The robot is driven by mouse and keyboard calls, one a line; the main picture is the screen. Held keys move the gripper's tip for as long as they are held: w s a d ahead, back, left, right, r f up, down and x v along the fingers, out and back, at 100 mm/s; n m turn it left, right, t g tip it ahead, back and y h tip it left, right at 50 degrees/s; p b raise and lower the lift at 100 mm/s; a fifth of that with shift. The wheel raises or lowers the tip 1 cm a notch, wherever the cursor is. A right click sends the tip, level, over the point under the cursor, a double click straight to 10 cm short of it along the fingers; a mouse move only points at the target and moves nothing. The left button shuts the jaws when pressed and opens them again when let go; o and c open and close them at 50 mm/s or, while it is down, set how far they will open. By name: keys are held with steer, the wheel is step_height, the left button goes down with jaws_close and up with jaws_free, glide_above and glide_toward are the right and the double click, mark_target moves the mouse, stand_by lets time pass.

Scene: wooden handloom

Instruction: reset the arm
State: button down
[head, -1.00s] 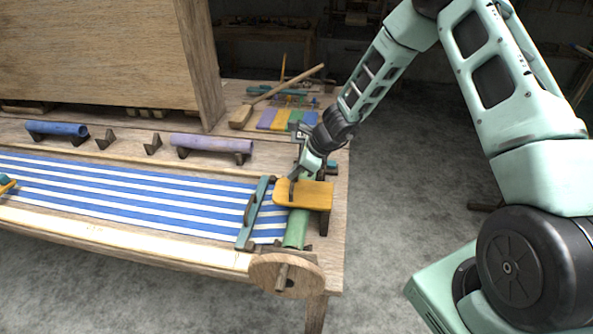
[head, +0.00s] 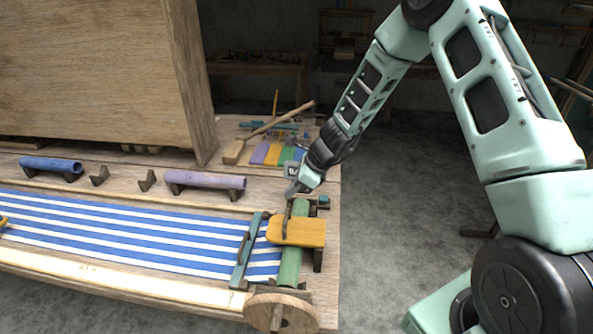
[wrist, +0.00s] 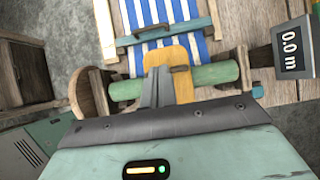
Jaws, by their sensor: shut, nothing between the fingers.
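My gripper (head: 291,192) is shut and empty. In the head view it hangs just behind and above the yellow wooden piece (head: 297,231) at the right end of the loom. The yellow piece lies over the green roller (head: 290,266). In the wrist view my gripper (wrist: 157,80) points toward the yellow piece (wrist: 182,82) and the green roller (wrist: 212,74), hiding part of both. I cannot tell the exact gap between the fingertips and the yellow piece.
Blue-and-white striped cloth (head: 130,235) stretches along the loom, with a teal bar (head: 246,251) across it. A wooden wheel (head: 281,312) is at the front corner. Purple (head: 205,180) and blue (head: 50,166) rollers rest behind. A tall wooden panel (head: 90,70) stands at back left.

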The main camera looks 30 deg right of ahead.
steer(key=r, duration=0.4)
steer(key=d+r, duration=0.1)
steer(key=shift+s+r, duration=0.3)
steer(key=shift+r, duration=0.1)
